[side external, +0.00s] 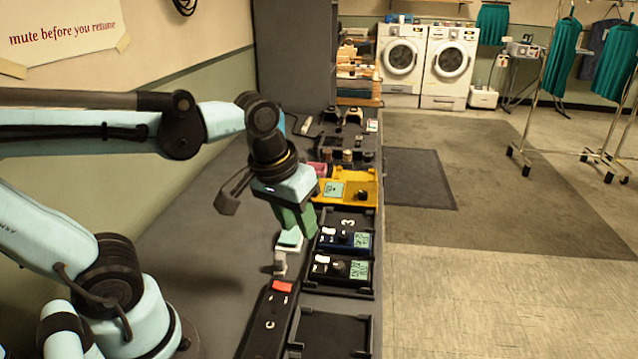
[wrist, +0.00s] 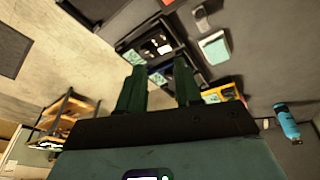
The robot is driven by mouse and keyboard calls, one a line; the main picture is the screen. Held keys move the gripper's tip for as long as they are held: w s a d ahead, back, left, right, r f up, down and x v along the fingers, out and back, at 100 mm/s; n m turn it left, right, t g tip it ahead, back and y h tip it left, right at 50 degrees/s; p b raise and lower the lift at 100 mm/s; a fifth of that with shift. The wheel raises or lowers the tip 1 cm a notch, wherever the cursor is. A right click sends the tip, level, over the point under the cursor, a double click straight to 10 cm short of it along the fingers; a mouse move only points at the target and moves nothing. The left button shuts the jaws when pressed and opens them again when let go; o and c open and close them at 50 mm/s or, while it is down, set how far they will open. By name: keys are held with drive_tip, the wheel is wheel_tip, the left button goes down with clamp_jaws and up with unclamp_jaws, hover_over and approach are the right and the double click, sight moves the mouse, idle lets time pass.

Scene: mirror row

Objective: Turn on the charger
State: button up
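No unit carries a readable charger name, so I cannot tell which one is the charger. A black unit with a red switch (side external: 282,287) and a white "C" lies at the front of the bench. A black device (side external: 337,268) and a blue device (side external: 345,239), each with dark knobs and a mint label, sit in black trays right of my gripper. They also show in the wrist view, the black one (wrist: 157,45) beyond the blue one. My gripper (side external: 302,228), with green fingers, is above the bench beside these trays. In the wrist view my gripper (wrist: 160,66) has its fingers apart with nothing between them.
A mint-topped block (side external: 289,240) and a small grey block (side external: 279,263) stand by my gripper. A yellow tray (side external: 362,190) lies behind, and an empty black tray (side external: 332,332) in front. A blue cylinder (wrist: 287,121) shows in the wrist view. The bench's left side is clear.

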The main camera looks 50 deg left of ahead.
sight(277, 284)
drive_tip(key=n+g, duration=0.1)
drive_tip(key=s+r+n+g, duration=0.1)
drive_tip(key=r+n+g, duration=0.1)
drive_tip(key=shift+s+n+g+y, duration=0.3)
drive_tip(key=shift+n, duration=0.1)
clamp_jaws()
drive_tip(key=shift+s+r+n+g, duration=0.35)
drive_tip(key=shift+r+n+g, duration=0.15)
drive_tip(key=shift+n, duration=0.1)
drive_tip(key=shift+a+f, duration=0.1)
drive_tip(key=shift+f, duration=0.05)
drive_tip(key=f, duration=0.4)
drive_tip(key=a+f, duration=0.1)
drive_tip(key=f, duration=0.4)
drive_tip(key=s+f, duration=0.1)
drive_tip(key=f, duration=0.3)
drive_tip(key=shift+s+a+f, duration=0.1)
drive_tip(key=shift+a+f, duration=0.05)
drive_tip(key=shift+f, duration=0.25)
drive_tip(key=shift+s, duration=0.1)
drive_tip(key=shift+a+f, duration=0.1)
drive_tip(key=shift+f, duration=0.05)
